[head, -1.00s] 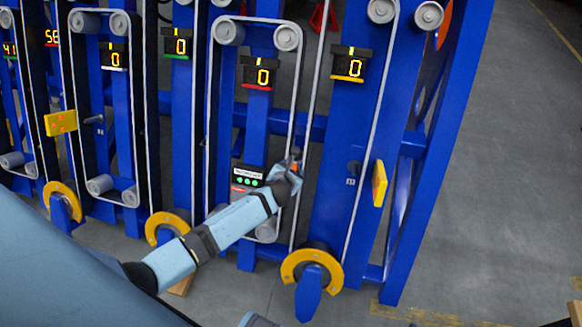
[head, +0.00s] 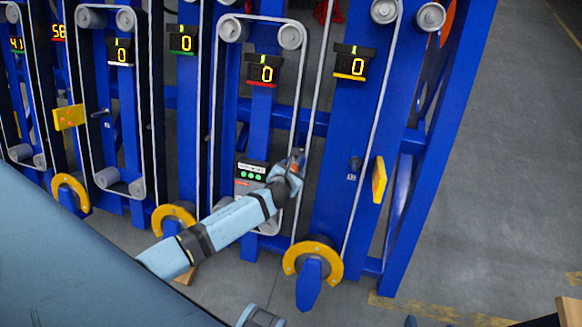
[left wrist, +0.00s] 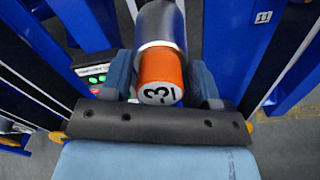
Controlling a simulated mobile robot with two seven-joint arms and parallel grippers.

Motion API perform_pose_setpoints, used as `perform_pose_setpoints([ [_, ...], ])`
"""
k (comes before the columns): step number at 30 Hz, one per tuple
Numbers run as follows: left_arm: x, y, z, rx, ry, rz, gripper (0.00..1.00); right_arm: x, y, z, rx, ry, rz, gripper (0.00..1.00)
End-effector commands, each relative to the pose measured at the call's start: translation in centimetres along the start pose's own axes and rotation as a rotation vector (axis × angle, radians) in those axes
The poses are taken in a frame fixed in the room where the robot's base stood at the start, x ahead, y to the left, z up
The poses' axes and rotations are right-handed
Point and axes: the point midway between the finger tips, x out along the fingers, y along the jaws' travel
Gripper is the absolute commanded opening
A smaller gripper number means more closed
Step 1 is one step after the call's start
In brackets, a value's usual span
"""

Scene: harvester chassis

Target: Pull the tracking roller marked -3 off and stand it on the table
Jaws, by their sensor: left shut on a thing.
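The tracking roller marked -3 has a grey metal body and an orange end cap with "-3" in black on white. It fills the upper middle of the left wrist view (left wrist: 160,66), its marked end toward the camera. My left gripper (left wrist: 165,90) is shut on it, a finger on each side. In the head view this gripper (head: 293,166) is at the blue frame, beside the grey belt, and only a little of the roller shows. I cannot tell whether the roller is still on its mount. My right gripper is not in view. No table top is clearly visible.
Blue uprights carry grey belts, small end rollers (head: 291,36) and displays reading 0 (head: 267,72). A control box with green buttons (head: 251,175) is just left of my left gripper. A yellow plate (head: 379,180) sticks out at right. Open grey floor (head: 500,180) lies right of the frame.

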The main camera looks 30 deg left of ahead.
Motion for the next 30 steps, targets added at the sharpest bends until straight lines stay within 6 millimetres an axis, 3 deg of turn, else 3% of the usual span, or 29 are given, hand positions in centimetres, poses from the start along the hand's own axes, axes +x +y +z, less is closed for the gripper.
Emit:
perform_pose_setpoints([
  [18, -2.5, 0.1, 0.3, 0.0, -0.002, 0.0, 0.23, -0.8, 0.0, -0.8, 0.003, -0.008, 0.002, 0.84],
  [30, -2.7, 0.1, 0.2, 0.0, -0.003, 0.001, 0.23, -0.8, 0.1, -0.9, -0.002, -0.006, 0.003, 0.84],
])
